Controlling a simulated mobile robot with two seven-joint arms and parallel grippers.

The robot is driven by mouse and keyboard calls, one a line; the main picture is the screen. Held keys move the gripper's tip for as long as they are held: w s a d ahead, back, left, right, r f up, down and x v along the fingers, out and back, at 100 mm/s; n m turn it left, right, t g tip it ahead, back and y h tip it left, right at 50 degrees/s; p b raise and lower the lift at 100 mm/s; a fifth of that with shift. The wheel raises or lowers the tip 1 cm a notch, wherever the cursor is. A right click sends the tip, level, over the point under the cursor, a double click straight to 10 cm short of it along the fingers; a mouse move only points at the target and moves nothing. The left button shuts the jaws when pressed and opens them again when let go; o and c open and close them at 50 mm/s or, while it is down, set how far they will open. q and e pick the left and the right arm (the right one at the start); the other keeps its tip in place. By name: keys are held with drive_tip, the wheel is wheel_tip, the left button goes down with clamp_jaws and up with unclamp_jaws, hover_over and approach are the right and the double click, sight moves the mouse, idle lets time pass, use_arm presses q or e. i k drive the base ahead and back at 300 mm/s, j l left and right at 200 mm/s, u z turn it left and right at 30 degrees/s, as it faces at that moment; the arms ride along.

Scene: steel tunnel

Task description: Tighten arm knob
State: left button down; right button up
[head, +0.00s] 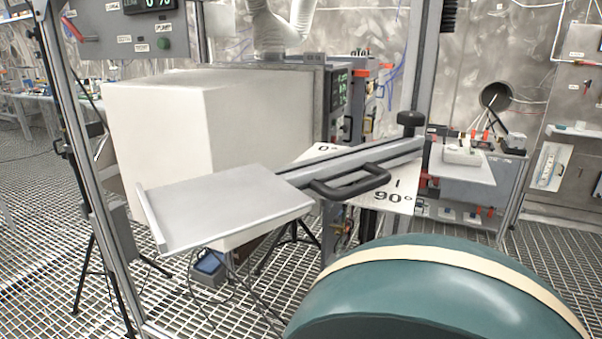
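A black knob (411,119) sits on top of the far right end of a grey metal arm (375,157), in the head view. The arm is a long rail, lying roughly level, with a black handle (348,184) on its near side. A flat grey plate (225,205) is at the arm's left end. Below the arm is a white angle plate (395,190) marked 0° and 90°. Whether the knob is tight or loose cannot be told. Neither of my grippers is in view.
A large white box (210,130) stands behind the plate. A teal rounded object with a cream band (440,290) fills the lower right foreground. A metal post (90,170) stands at left. A bench with equipment (465,165) is behind at right. The floor is metal grating.

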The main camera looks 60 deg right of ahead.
sight(411, 119)
drive_tip(key=z, duration=2.2)
